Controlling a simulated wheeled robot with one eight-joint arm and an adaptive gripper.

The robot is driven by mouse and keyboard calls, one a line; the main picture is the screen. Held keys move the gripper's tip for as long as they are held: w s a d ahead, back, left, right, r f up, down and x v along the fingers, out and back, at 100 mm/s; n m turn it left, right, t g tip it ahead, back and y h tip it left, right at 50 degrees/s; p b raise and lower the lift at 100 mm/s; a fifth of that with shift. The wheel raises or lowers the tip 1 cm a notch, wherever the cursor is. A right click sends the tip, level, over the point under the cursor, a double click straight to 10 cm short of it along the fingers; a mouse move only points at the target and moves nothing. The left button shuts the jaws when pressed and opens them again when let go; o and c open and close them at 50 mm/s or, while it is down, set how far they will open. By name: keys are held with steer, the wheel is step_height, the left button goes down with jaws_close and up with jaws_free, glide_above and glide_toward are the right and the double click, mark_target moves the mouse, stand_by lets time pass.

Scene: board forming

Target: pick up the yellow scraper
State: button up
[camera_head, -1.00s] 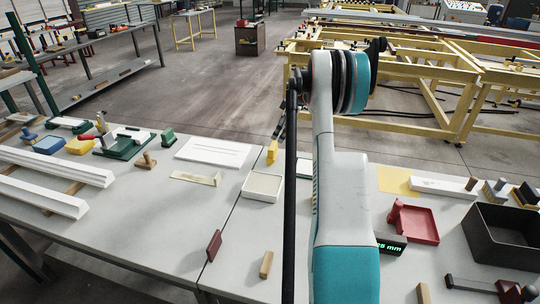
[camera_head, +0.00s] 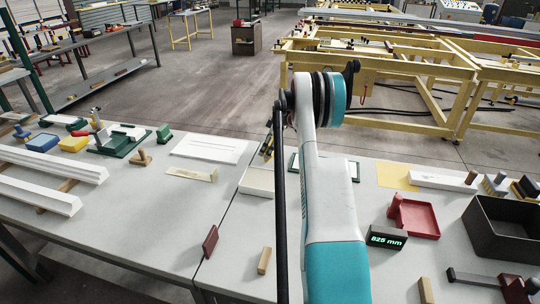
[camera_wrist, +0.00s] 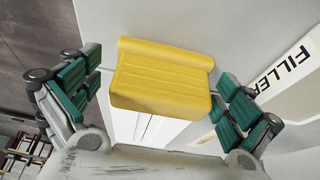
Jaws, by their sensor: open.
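The yellow scraper (camera_wrist: 162,78) shows large in the wrist view as a ribbed yellow block, in the middle between the fingers. My gripper (camera_wrist: 158,92) is open, with one green-padded finger to the left of the scraper and one to the right. Gaps show between the pads and the scraper's sides. In the head view my gripper (camera_head: 268,143) is small and partly hidden behind my arm. A sliver of yellow shows there, but most of the scraper is hidden.
A white piece lies below the scraper in the wrist view. A tray marked FILLER (camera_wrist: 290,88) is to the right. In the head view a white slotted board (camera_head: 208,149) lies left of my gripper, and a red tray (camera_head: 413,216) and black bin (camera_head: 500,232) stand right.

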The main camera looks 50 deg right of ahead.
steer(key=shift+x, duration=0.95)
steer(key=shift+r, duration=0.1)
steer(key=c, duration=1.2)
step_height(320, 180, up, 20)
steer(key=p, duration=0.4)
